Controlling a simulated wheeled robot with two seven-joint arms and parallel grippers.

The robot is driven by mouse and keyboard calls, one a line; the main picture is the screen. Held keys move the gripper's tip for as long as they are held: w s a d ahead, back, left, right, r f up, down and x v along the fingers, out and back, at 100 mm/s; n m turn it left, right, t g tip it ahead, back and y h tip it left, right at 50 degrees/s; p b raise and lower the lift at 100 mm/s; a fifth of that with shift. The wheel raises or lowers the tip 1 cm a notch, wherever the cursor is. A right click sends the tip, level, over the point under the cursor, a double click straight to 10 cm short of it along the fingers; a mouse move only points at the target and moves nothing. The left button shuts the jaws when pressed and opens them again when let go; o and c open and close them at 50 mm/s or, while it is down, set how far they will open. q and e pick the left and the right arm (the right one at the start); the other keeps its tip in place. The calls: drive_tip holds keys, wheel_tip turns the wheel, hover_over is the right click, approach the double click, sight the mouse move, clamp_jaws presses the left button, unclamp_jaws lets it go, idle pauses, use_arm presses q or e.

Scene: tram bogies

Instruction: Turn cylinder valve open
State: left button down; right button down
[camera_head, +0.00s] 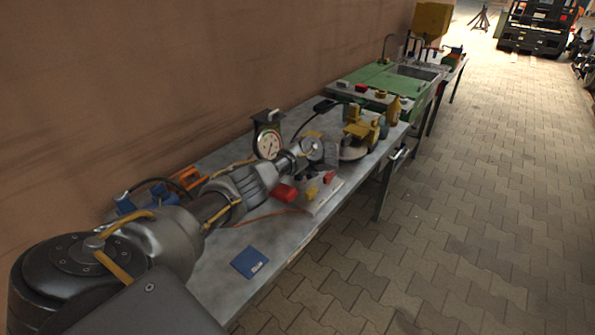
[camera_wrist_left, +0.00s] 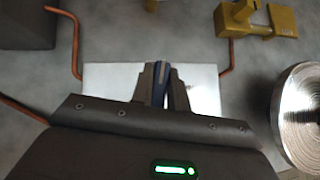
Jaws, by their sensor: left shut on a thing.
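My left arm comes in from the lower left in the head view and reaches over the grey workbench (camera_head: 216,283). Its fingers are hard to make out there. In the left wrist view my left gripper (camera_wrist_left: 159,86) is shut on a narrow blue piece (camera_wrist_left: 158,84), above a white plate (camera_wrist_left: 105,76). I cannot tell whether the blue piece is the cylinder valve's handle or whether it is turned. The white plate also shows in the head view (camera_head: 325,197), with small red and yellow pieces by it. No cylinder can be made out. My right gripper is not in view.
A round gauge (camera_head: 268,143) stands behind my wrist. Yellow fittings (camera_head: 362,125) stand farther along the bench, and orange rods (camera_wrist_left: 76,45) lie near the gripper. A blue card (camera_head: 249,262) lies near the front edge.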

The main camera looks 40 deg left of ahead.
use_arm(q)
drive_tip(key=shift+n+g+b, duration=0.3)
drive_tip(key=shift+n+g, duration=0.3)
drive_tip(key=shift+n, duration=0.1)
drive_tip(key=shift+n+g+b, duration=0.35)
drive_tip(key=shift+n+g, duration=0.15)
drive_tip(key=shift+n, duration=0.1)
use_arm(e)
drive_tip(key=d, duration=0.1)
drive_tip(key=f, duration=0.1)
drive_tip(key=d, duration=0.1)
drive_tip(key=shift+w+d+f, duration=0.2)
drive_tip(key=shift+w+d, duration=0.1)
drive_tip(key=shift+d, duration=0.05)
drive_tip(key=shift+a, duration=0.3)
use_arm(q)
drive_tip(key=c, duration=1.4)
unclamp_jaws()
drive_tip(key=shift+o, duration=0.2)
